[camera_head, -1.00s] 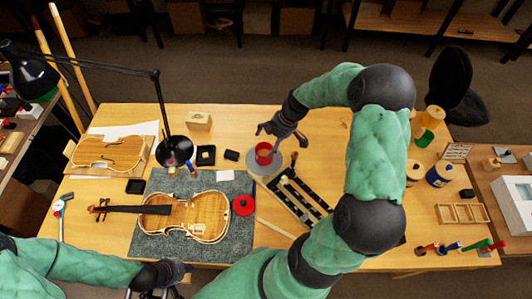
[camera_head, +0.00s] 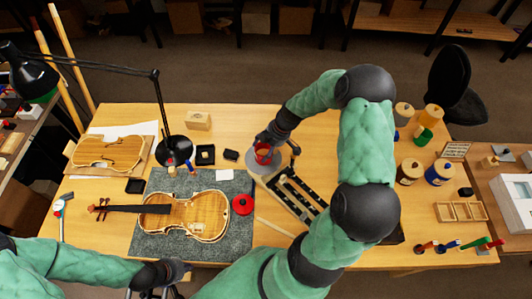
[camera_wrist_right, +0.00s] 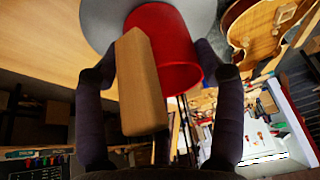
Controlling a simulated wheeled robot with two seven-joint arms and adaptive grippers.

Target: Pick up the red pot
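The red pot (camera_head: 263,154) stands on a round grey plate (camera_head: 257,170) near the middle of the bench. My right gripper (camera_head: 275,148) is down at the pot, partly covering it. In the right wrist view, the red pot (camera_wrist_right: 178,50) lies between the two dark fingers (camera_wrist_right: 158,65), which are apart, one on each side. A slim gap seems to remain, but contact is hard to judge. A pale wooden piece (camera_wrist_right: 140,85) crosses in front of the pot. My left gripper (camera_head: 155,292) is at the bottom edge, mostly cut off.
A black tool tray (camera_head: 300,200) lies just right of the plate. A violin (camera_head: 185,213) and a red round item (camera_head: 242,205) lie on a grey mat (camera_head: 150,245). A desk lamp (camera_head: 174,150) stands left of the pot. Several jars stand at the right.

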